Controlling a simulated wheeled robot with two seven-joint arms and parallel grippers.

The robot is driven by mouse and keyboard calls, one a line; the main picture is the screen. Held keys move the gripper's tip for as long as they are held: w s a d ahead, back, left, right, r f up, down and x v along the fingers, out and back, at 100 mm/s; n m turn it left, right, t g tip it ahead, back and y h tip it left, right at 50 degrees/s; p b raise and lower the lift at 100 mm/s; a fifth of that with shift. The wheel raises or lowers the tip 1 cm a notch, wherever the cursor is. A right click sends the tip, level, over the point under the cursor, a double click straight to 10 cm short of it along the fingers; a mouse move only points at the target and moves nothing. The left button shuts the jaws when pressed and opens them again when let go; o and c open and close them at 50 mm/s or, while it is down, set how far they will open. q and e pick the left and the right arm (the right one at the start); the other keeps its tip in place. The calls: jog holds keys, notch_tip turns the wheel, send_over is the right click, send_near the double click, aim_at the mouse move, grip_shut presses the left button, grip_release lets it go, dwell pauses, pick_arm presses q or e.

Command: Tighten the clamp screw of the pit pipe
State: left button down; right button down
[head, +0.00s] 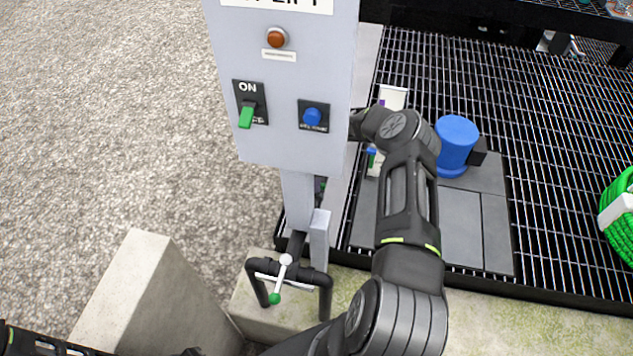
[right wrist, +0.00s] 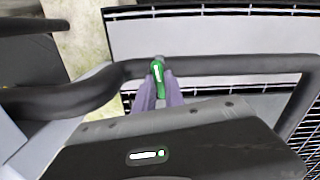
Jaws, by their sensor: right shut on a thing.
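In the right wrist view, a small green handle (right wrist: 158,78) with a white mark and grey tip stands at a black pipe (right wrist: 235,66); I take it as the clamp screw. My right gripper (right wrist: 158,90) is shut on it, a pale purple finger on either side. The clamp body under the handle is hidden. In the head view my right arm reaches up and bends left behind the grey control panel (head: 285,145), which hides the right gripper. My left gripper is not in view.
The panel carries a green ON switch (head: 247,108), a blue button (head: 312,116) and an orange lamp (head: 276,38). Below are black pipes with a white, green-tipped lever (head: 280,282). A blue motor (head: 455,145) stands right of my arm. A concrete block (head: 150,295) stands lower left.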

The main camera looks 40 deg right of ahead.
jog(key=shift+m, duration=0.4)
